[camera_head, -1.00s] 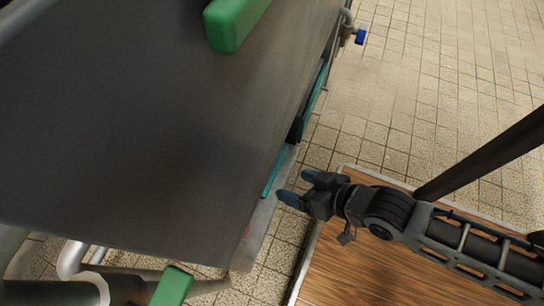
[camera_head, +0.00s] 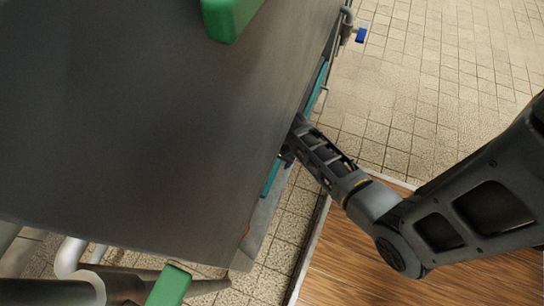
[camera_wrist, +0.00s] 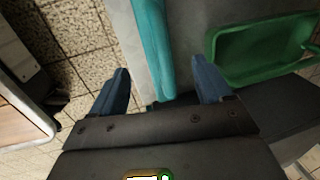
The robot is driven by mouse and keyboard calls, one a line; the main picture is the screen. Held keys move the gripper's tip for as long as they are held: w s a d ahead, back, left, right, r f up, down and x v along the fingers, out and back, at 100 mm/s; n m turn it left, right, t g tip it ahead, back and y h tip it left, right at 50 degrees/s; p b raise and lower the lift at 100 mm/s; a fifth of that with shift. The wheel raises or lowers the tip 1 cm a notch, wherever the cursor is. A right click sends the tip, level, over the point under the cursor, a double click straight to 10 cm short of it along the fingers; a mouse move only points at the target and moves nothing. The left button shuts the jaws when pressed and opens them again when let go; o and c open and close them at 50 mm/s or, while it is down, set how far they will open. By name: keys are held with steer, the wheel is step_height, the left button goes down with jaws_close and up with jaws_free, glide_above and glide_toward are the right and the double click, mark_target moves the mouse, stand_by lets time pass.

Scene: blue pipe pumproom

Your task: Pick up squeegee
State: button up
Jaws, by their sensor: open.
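My gripper (camera_wrist: 163,82) is open in the wrist view, with one blue fingertip on each side. A long teal bar (camera_wrist: 152,40) runs up the picture between and beyond the fingertips, nearer the right finger. I cannot tell whether it touches. No squeegee can be made out for certain; this teal bar may be part of it. In the head view a teal strip (camera_head: 271,178) shows along the edge of a large grey panel (camera_head: 150,120). The arm reaches to that edge, and the panel hides my fingertips there.
A green tray-like thing (camera_wrist: 262,45) lies right of the fingers in the wrist view. A green block (camera_head: 230,15) and pipes (camera_head: 72,258) are near the panel. A wood-topped surface (camera_head: 350,262) is at lower right. Tiled floor (camera_head: 440,60) is clear at upper right.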

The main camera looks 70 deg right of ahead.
steer(key=f+b, duration=0.1)
steer(key=f, duration=0.1)
steer(key=f+b, duration=0.2)
steer(key=w+f+b, duration=0.1)
steer(key=f, duration=0.1)
steer(key=shift+d+f, duration=0.1)
steer(key=shift+f, duration=0.25)
steer(key=shift+c, duration=0.2)
steer(key=c, duration=1.2)
steer(key=shift+c, duration=0.2)
steer(key=shift+r, duration=0.2)
